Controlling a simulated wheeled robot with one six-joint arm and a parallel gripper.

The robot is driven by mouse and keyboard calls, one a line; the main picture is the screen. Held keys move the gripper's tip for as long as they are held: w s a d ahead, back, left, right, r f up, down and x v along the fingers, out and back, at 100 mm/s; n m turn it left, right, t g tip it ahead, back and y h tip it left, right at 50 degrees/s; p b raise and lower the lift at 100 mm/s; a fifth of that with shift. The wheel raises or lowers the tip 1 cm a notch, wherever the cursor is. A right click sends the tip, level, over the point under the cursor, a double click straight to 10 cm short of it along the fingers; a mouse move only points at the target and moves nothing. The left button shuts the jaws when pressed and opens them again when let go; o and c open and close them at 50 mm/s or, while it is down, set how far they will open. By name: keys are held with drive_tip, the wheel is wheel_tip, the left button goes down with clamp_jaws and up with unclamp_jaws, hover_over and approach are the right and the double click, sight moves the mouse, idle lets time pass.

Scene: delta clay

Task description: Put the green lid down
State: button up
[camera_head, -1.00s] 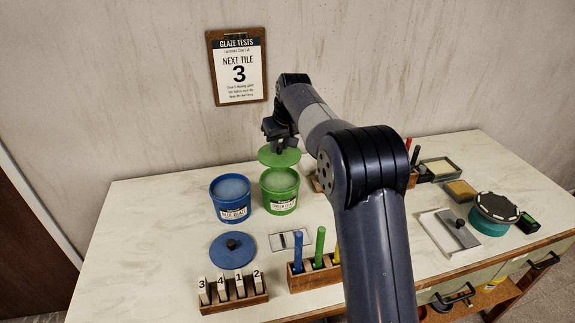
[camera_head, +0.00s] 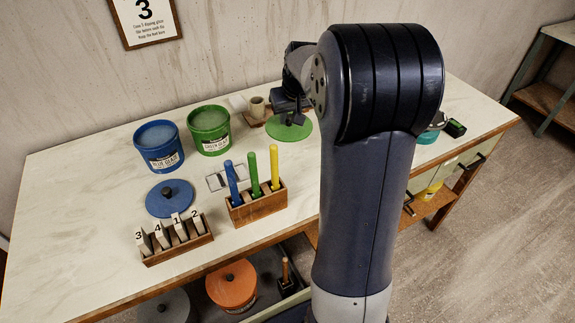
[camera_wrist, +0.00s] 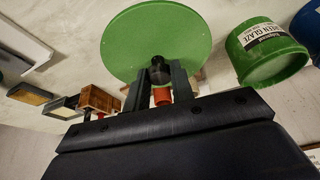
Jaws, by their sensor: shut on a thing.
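The green lid (camera_head: 298,127) is a round disc with a dark knob, to the right of the green glaze bucket (camera_head: 210,130). My gripper (camera_head: 290,112) is shut on the lid's knob; the wrist view shows the knob between the fingers (camera_wrist: 159,80) with the lid (camera_wrist: 130,45) spread beyond them. I cannot tell whether the lid touches the table or hangs just above it. The green bucket is open at the top and stands upright; it also shows in the wrist view (camera_wrist: 262,45).
A blue bucket (camera_head: 160,146) stands left of the green one, with the blue lid (camera_head: 170,198) in front. A wooden holder (camera_head: 256,206) with coloured sticks and a rack of numbered tiles (camera_head: 177,242) stand at the table's front.

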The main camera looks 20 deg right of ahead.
drive_tip(key=shift+s+d+f, duration=0.3)
drive_tip(key=shift+s, duration=0.2)
drive_tip(key=shift+s+d+f, duration=0.3)
drive_tip(key=shift+s, duration=0.15)
wheel_tip(320, 180, down, 10)
drive_tip(key=shift+s+r, duration=0.1)
drive_tip(key=shift+f, duration=0.25)
drive_tip(key=o, duration=1)
drive_tip(key=shift+r, duration=0.1)
